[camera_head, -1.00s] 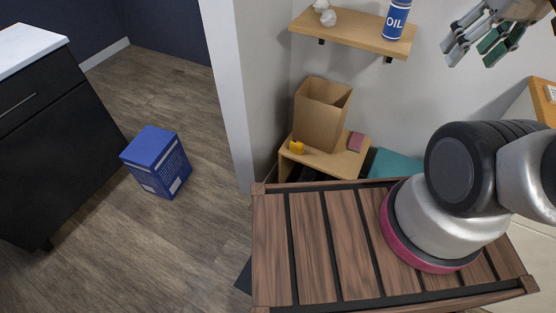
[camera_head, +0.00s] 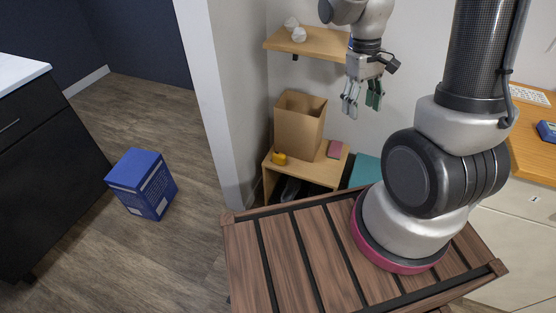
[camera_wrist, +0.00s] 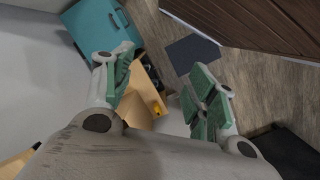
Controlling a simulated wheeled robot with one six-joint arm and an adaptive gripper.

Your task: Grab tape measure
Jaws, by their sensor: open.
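A small yellow object (camera_head: 279,158), which looks like the tape measure, sits on the left front part of a low wooden bench (camera_head: 325,173). It also shows as a small yellow patch in the wrist view (camera_wrist: 157,108), between the fingers. My gripper (camera_head: 362,102) is open and empty, pointing down. In the head view it appears above and to the right of the yellow object, in front of the wall. In the wrist view my gripper (camera_wrist: 162,85) has its green finger pads wide apart, with nothing between them in contact.
An open cardboard box (camera_head: 299,123) and a pink item (camera_head: 335,149) stand on the bench beside the yellow object. A wall shelf (camera_head: 318,44) hangs above. A teal box (camera_head: 364,171) stands right of the bench. A blue box (camera_head: 142,183) is on the floor at left.

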